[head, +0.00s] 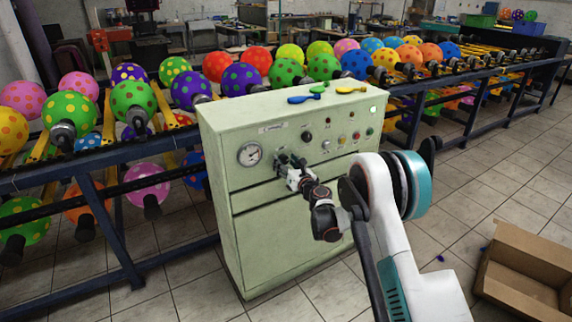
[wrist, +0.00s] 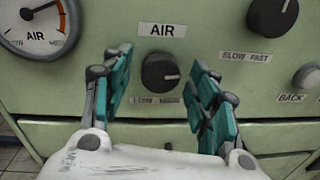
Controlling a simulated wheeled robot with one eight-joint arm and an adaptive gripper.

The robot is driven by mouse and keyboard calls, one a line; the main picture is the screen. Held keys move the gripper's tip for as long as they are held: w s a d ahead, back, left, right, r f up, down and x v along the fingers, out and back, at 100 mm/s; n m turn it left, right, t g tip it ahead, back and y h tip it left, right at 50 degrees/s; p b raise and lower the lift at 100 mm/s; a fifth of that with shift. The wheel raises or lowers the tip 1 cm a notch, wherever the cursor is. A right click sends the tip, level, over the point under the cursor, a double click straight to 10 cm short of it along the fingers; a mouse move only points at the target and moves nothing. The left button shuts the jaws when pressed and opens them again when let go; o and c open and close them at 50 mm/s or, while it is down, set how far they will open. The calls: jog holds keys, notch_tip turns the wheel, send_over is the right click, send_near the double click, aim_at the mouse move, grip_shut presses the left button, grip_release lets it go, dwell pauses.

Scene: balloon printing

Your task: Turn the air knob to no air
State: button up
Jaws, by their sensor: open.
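The air knob (wrist: 160,71) is a round black knob under a white AIR label (wrist: 162,30) on the pale green panel. Its white mark points to the right. My gripper (wrist: 160,85) is open, with one teal-padded finger to the left of the knob and one to the right, apart from it. In the head view my gripper (head: 285,165) is at the front of the cabinet (head: 240,220), and the air knob is hidden behind it.
A black speed knob (wrist: 272,16) and a grey BACK knob (wrist: 307,76) are to the right of my gripper. Deflated balloons (head: 298,99) lie on the cabinet top. Racks of balloons (head: 133,101) stand behind, and a cardboard box (head: 525,270) is on the floor at right.

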jog(key=c, duration=1.1)
